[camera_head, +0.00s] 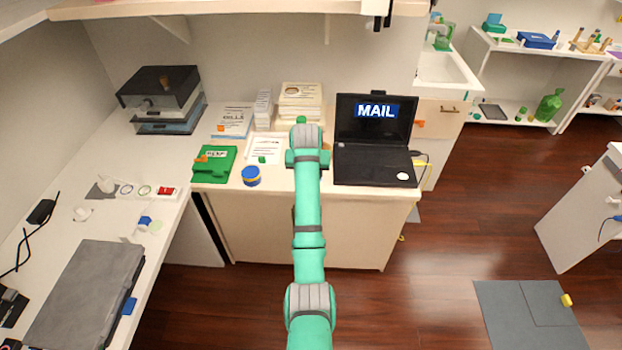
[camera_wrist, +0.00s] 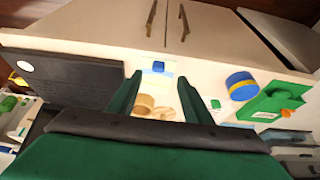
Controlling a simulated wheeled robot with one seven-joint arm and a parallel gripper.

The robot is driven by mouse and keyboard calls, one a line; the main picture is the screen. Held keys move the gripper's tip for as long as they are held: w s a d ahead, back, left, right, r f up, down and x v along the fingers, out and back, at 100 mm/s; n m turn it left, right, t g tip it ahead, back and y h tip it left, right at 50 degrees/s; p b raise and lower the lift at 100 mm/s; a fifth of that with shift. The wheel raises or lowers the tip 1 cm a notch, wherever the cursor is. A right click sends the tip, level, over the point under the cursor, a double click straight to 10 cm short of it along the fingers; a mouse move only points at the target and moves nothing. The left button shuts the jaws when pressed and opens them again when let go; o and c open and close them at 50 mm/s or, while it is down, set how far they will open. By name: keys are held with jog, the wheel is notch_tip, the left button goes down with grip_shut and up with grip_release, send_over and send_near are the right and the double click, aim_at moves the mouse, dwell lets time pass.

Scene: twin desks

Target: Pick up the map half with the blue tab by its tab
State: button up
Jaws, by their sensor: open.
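In the wrist view, a small blue tab (camera_wrist: 158,66) lies near the desk's front edge, on a pale piece that seems to be the map half. Tan rounded shapes (camera_wrist: 144,100) show behind the tab; I cannot tell if they are printed on the map. My gripper (camera_wrist: 160,77) is open and empty, pointing down, its two green fingers either side of the tab in the picture. The height left above the desk is unclear. In the head view my own arm hides the tab and the fingertips.
The laptop (camera_head: 375,163) stands right of my arm. A blue-and-yellow jar (camera_head: 251,176), a green book (camera_head: 214,164) and a printed sheet (camera_head: 265,147) lie to the left. Paper stacks (camera_head: 300,98) stand behind. The desk's front edge (camera_wrist: 100,44) is close to the tab.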

jog(key=shift+w+r+x, duration=0.1)
jog(key=shift+w+x, duration=0.05)
jog(key=shift+x, duration=1.55)
jog(key=shift+w+r+x, duration=0.1)
jog(key=shift+w+x, duration=0.1)
jog(key=shift+x, duration=1.5)
jog(key=shift+w+x, duration=0.15)
jog(key=shift+x, duration=1.5)
jog(key=shift+d, duration=0.1)
jog(key=shift+c, duration=0.6)
jog(key=shift+w, duration=0.1)
jog(key=c, duration=0.9)
